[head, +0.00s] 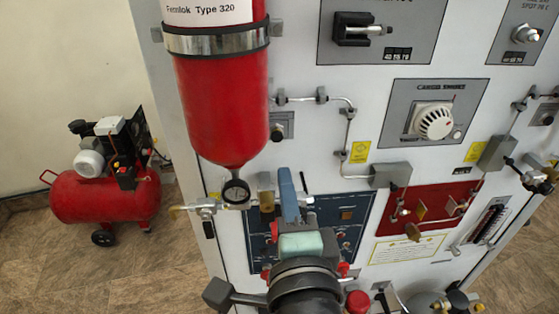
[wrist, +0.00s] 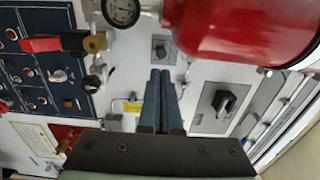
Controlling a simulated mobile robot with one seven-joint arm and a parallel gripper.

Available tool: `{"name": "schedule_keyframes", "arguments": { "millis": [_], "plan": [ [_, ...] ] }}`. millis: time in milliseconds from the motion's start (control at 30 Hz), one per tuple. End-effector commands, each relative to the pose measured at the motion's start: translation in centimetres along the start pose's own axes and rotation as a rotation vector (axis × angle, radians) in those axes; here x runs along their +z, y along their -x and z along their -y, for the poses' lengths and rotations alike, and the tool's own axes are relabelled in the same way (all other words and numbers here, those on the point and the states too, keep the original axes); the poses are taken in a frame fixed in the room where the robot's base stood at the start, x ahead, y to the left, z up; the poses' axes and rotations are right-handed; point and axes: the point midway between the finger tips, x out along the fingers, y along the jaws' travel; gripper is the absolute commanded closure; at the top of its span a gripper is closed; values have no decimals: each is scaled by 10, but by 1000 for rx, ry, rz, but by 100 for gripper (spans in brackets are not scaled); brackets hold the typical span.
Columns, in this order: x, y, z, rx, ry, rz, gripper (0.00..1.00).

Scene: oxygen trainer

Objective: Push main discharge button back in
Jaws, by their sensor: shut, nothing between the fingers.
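My gripper (head: 286,172) is shut and empty, its blue fingers together and pointing at the panel just below the red cylinder's right side. It also shows in the wrist view (wrist: 160,72). A small grey plate with a dark round button (head: 278,132) is on the white panel right of the cylinder, a little above the fingertips in the head view. The same button shows in the wrist view (wrist: 160,50), just beyond the fingertips and apart from them in the picture. I cannot read a label naming the main discharge button. My wrist hides part of the lower panel.
The red cylinder (head: 222,110) with a gauge (head: 236,190) stands close on the left. A blue switch panel (head: 358,208), a red panel (head: 428,200) and thin pipes (head: 346,130) surround the area. A red compressor (head: 105,197) stands on the floor at left.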

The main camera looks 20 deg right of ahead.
Motion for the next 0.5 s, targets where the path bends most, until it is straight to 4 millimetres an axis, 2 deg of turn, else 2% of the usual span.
{"name": "schedule_keyframes", "arguments": {
  "millis": [33,200,500],
  "plan": [
    [0,-11,6,4,0,1,100],
    [0,-41,6,3,0,0,100],
    [0,-75,4,3,0,0,100]
  ]
}}
